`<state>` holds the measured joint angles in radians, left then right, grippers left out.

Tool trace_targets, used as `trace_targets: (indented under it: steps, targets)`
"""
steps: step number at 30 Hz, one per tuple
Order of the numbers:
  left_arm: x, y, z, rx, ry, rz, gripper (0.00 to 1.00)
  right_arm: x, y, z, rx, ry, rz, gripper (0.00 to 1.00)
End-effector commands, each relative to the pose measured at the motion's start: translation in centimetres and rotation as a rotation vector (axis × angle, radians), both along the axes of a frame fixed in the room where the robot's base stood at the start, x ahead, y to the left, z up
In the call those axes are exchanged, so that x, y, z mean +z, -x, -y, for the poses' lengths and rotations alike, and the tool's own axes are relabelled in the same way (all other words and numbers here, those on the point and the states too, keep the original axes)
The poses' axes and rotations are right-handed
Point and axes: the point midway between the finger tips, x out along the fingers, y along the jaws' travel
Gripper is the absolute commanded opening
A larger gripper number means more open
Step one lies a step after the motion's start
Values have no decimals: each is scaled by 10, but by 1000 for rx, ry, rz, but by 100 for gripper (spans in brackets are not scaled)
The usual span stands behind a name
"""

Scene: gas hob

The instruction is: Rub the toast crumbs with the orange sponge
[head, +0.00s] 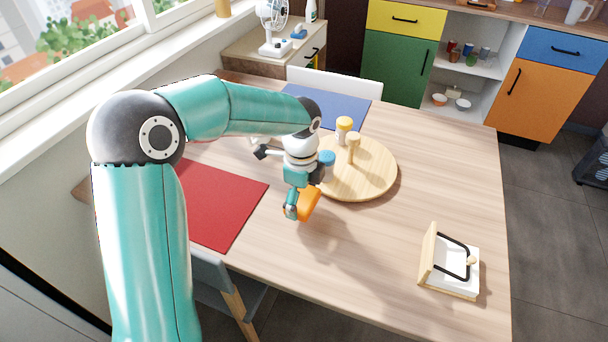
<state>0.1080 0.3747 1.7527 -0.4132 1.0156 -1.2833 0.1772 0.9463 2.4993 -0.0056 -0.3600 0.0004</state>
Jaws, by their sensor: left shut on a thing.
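The orange sponge (309,204) is in my left gripper (294,208), near the middle of the wooden table (375,255). The gripper is shut on it and points down, just in front of the round wooden board. I cannot tell whether the sponge touches the table. No toast crumbs can be made out; they may be too small or hidden under the sponge or behind my arm. My right gripper is not in view.
The round board (378,183) holds a yellow-topped jar (344,127), a wooden mill (353,148) and a blue-topped jar (327,163), close to my gripper. A red mat (215,205) lies left, a blue mat (330,107) behind. A napkin holder (450,265) stands right. The front middle is clear.

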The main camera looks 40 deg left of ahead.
Motion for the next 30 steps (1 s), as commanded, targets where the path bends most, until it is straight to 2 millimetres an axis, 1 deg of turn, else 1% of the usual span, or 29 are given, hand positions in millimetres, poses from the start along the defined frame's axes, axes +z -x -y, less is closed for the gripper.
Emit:
trace_targets:
  steps: [1, 15, 19, 30]
  targets:
    - [9, 1, -1, 4, 0, 0, 60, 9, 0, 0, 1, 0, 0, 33]
    - [49, 1, -2, 5, 1, 1, 60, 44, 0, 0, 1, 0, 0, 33]
    - [52, 1, -1, 3, 1, 1, 60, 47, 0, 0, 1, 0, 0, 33]
    - [51, 0, 1, 0, 1, 0, 60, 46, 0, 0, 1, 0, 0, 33]
